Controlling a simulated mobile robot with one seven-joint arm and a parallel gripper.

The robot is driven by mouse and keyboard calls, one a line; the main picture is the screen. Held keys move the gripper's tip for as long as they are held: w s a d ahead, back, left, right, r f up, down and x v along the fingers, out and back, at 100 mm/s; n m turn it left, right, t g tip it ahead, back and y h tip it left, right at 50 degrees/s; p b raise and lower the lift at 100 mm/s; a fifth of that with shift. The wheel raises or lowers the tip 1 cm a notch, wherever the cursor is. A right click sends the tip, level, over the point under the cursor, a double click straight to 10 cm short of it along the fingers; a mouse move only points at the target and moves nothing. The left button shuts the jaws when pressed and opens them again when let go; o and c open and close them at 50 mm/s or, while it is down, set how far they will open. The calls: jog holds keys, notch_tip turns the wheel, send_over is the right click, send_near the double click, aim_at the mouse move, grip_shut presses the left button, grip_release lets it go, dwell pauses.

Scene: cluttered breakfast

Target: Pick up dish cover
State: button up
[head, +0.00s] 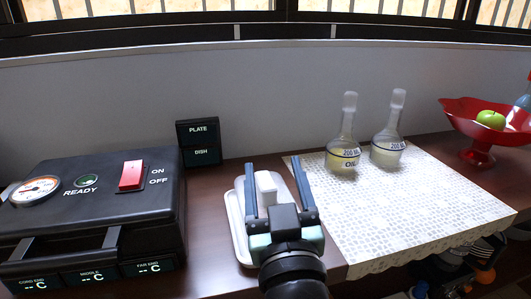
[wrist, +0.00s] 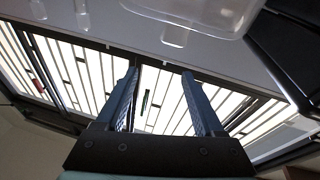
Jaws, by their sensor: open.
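The dish cover (head: 266,188) appears as a pale, whitish shape with a raised block, on a white dish (head: 240,245) at the table's middle. It is partly hidden by my gripper in the head view, so I cannot tell its full outline. In the wrist view, a translucent container-like shape (wrist: 210,14) at the top edge seems to be this cover, cut off by the frame. My gripper (head: 273,164) is open, its two blue fingers appearing either side of the block in the head view. In the wrist view the gap between the fingertips (wrist: 160,70) is empty.
A black case (head: 95,205) stands left, a black sign (head: 198,143) behind the dish. Two flasks (head: 342,150) (head: 388,145) stand on a patterned cloth (head: 420,205) at right. A red bowl (head: 455,110) holds a green apple (head: 491,119). A wall runs behind.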

aim_at(266, 181)
jog(key=p, duration=0.2)
jog(key=r+g+p, duration=0.1)
jog(key=p, duration=0.4)
jog(key=shift+w+d+r+g+p, duration=0.25)
jog(key=shift+w+r+g+p, duration=0.05)
jog(key=shift+w+g+p, duration=0.1)
jog(key=g+p, duration=0.1)
jog(key=p, duration=0.3)
jog(key=shift+s+d+y+p, duration=0.2)
jog(key=shift+y+p, duration=0.1)
jog(key=shift+p, duration=0.1)
jog(key=s+g+p, duration=0.1)
jog(key=p, duration=0.4)
jog(key=shift+d, duration=0.1)
jog(key=p, duration=0.2)
jog(key=shift+s+d+g+p, duration=0.1)
jog(key=shift+s+g+p, duration=0.15)
jog(key=shift+g+p, duration=0.05)
jog(key=shift+s+g+p, duration=1.4)
jog(key=shift+s+p, duration=0.95)
jog(key=shift+p, duration=3.95)
jog(key=shift+y, duration=0.4)
jog(key=x, duration=0.6)
jog(key=shift+w+d+f, duration=0.15)
jog(key=shift+d+f, duration=0.15)
jog(key=shift+f, duration=0.15)
jog(key=shift+x, duration=2.85)
jog(key=shift+a+f, duration=0.1)
jog(key=shift+a, duration=0.05)
